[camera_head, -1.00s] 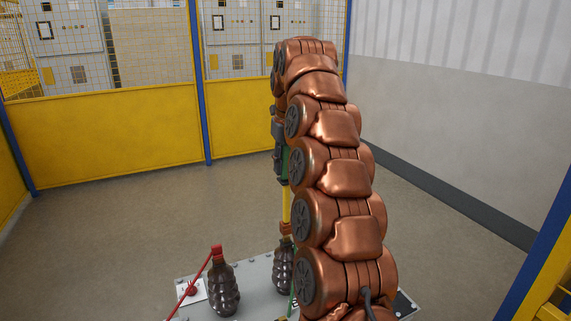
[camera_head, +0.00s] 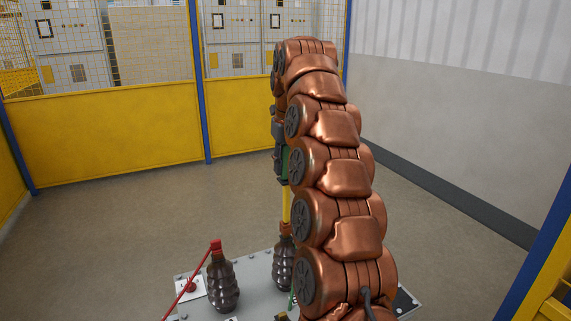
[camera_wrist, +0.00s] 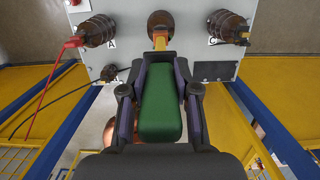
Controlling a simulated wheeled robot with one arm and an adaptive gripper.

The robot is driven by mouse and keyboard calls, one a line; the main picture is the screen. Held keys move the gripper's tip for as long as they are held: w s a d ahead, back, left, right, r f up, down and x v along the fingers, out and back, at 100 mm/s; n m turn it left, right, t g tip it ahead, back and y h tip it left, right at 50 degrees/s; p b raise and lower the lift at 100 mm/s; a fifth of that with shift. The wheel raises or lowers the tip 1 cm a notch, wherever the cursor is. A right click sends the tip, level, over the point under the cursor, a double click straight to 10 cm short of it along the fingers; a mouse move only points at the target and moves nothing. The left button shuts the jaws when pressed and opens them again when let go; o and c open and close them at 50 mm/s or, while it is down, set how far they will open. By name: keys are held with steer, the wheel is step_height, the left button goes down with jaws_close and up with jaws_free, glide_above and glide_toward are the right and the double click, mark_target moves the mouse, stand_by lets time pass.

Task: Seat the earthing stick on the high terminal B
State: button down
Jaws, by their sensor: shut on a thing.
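My gripper (camera_wrist: 160,105) is shut on the green handle (camera_wrist: 160,104) of the earthing stick. In the head view the stick's yellow shaft (camera_head: 286,206) runs down from the gripper, roughly upright, to an orange end (camera_head: 284,229) at the top of the middle ribbed brown insulator (camera_head: 283,262). In the wrist view this middle terminal (camera_wrist: 160,20) stands between the ones labelled A (camera_wrist: 97,30) and C (camera_wrist: 228,25), and the stick's end overlaps it. Its own label is hidden. I cannot tell whether the end touches or is seated.
A red clamp (camera_head: 215,246) with a red cable sits on terminal A. A red button (camera_head: 190,286) is beside it on the grey plate (camera_head: 255,290). A black cable (camera_wrist: 72,94) runs near A in the wrist view. Yellow fence panels (camera_head: 105,135) stand behind; floor between is free.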

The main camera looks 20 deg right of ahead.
steer(key=shift+f+b, duration=0.75)
steer(key=shift+f, duration=0.05)
steer(key=c, duration=0.8)
jaws_free()
steer(key=shift+o, duration=0.2)
steer(key=shift+r, duration=0.1)
